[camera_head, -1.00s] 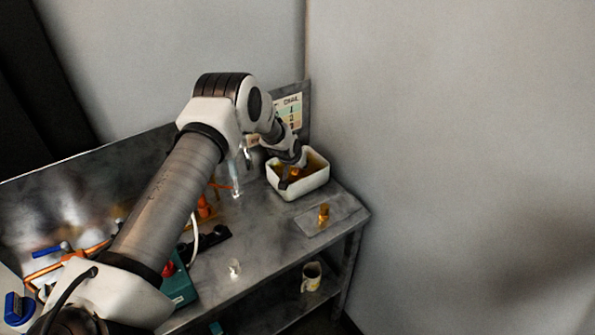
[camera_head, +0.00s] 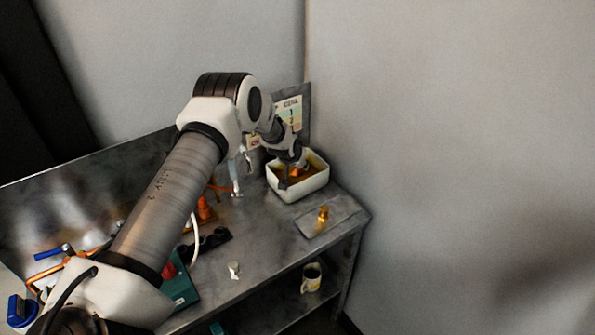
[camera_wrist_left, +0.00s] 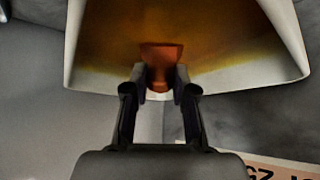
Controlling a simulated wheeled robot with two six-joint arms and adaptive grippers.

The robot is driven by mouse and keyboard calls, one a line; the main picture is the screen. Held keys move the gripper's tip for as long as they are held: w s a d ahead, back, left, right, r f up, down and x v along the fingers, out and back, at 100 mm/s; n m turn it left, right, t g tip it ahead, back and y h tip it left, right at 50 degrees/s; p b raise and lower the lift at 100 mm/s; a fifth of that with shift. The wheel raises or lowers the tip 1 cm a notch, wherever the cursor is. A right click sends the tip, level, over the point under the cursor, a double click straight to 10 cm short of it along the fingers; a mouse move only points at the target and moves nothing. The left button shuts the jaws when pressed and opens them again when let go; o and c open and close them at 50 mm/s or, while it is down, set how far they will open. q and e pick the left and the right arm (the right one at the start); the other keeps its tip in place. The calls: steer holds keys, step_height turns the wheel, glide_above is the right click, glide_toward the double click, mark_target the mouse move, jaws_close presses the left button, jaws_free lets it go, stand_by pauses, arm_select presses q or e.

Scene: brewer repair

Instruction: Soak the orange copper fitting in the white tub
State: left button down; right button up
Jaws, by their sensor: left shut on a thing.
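The white tub (camera_head: 305,189) stands at the back right of the metal bench and holds amber liquid. My left gripper (camera_head: 292,174) reaches down into the tub. It is shut on the orange copper fitting (camera_head: 296,171). In the left wrist view the fitting (camera_wrist_left: 162,58) sits between the fingertips of my left gripper (camera_wrist_left: 160,80), inside the white tub (camera_wrist_left: 292,45). I cannot tell how deep the fitting is in the liquid. My right gripper is not in view.
A brass-coloured fitting (camera_head: 323,213) stands on a flat grey plate (camera_head: 335,222) near the bench's right edge. A small pale piece (camera_head: 234,269) lies at the front. A mug (camera_head: 311,278) stands on the lower shelf. A chart (camera_head: 290,110) is behind the tub.

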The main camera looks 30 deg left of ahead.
arm_select(q)
step_height(320, 180, up, 9)
steer(key=p, duration=0.8)
steer(key=shift+r, duration=0.15)
stand_by(1.6)
step_height(320, 180, up, 4)
steer(key=shift+f+p, duration=0.1)
steer(key=shift+p, duration=0.25)
stand_by(0.4)
